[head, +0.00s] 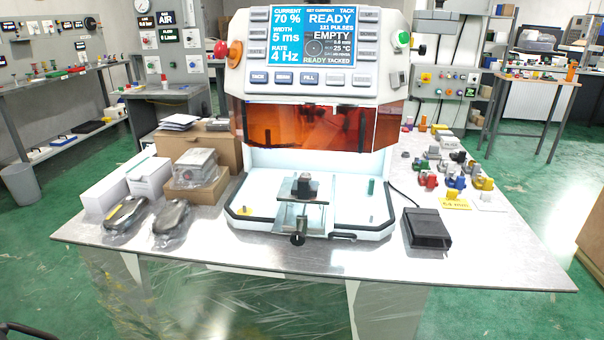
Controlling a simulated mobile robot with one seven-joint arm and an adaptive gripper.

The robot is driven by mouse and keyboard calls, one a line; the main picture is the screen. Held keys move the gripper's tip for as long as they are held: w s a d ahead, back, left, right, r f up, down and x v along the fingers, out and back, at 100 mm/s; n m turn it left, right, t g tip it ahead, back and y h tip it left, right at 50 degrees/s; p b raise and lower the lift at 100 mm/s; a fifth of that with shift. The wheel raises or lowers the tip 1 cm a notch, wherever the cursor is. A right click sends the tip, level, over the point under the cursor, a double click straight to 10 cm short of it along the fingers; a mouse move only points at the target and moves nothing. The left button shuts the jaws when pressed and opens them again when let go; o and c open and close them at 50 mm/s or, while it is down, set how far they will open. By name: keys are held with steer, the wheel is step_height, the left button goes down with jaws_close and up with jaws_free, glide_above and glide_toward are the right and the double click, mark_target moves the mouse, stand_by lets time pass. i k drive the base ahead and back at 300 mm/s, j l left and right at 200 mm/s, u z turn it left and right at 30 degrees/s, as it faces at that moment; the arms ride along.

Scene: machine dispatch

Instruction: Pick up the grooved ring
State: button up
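I cannot make out the grooved ring for certain. A small dark part (304,187) sits on the metal stage of the white machine (257,205), but its shape is too small to tell. Several small coloured and grey parts (452,172) stand in a cluster on the right of the table; any groove on them is too fine to see. My gripper is not in view.
The steel table (480,260) has bare room at its front right. A black pedal box (427,228) sits right of the machine. Cardboard boxes (222,150), white boxes (104,195) and bagged dark items (127,213) crowd the left. A yellow card (455,203) lies right.

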mark_target(306, 175)
steer(key=i+l+u, duration=0.15)
steer(key=l+u, duration=0.15)
steer(key=l, duration=0.3)
steer(key=i+l+u, duration=0.1)
steer(key=l+u, duration=0.2)
steer(key=l, duration=0.35)
steer(key=l+u, duration=0.35)
steer(key=l, duration=0.3)
steer(key=i, duration=0.05)
